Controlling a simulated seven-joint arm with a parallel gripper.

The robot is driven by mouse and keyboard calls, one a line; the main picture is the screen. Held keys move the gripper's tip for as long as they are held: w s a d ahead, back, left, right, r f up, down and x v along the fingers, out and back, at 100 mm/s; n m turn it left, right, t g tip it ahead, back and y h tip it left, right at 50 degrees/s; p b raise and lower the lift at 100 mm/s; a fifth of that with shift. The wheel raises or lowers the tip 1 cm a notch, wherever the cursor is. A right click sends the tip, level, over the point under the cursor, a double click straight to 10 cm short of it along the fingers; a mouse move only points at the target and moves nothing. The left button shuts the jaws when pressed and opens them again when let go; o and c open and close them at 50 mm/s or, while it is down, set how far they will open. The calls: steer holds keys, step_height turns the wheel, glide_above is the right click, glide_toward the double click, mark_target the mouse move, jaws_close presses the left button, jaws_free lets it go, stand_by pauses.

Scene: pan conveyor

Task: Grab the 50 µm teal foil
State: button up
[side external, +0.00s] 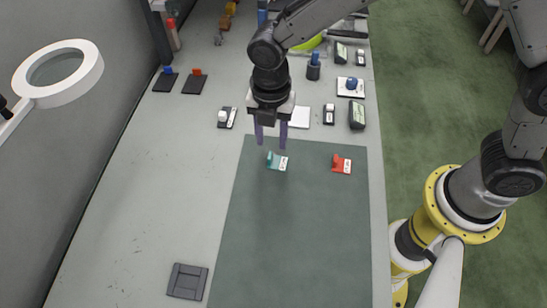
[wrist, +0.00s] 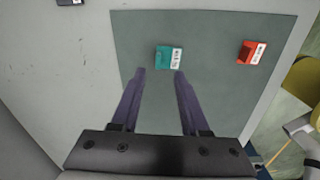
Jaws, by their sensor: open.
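The teal foil (side external: 277,161) is a small teal piece with a white printed label, lying on the dark green mat (side external: 290,240) near its far edge. It also shows in the wrist view (wrist: 163,56), just beyond my fingertips and roughly centred between them. The print is too small to read. My gripper (side external: 270,146) is open and empty, with its two purple fingers pointing down above the far edge of the mat. In the wrist view my gripper (wrist: 158,71) has a clear gap between its fingers. A red labelled piece (side external: 341,164) lies to the right on the same mat.
Behind my gripper are a white pad (side external: 299,117), a small device (side external: 228,117) and several gauges and blocks. A dark grey square block (side external: 187,281) sits at the front left. A white ring lamp (side external: 58,68) hangs at the left. The front of the mat is clear.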

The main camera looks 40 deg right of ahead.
mark_target(270, 155)
steer(key=shift+w+a+f, duration=0.1)
steer(key=shift+f, duration=2.9)
steer(key=shift+c, duration=0.2)
jaws_close()
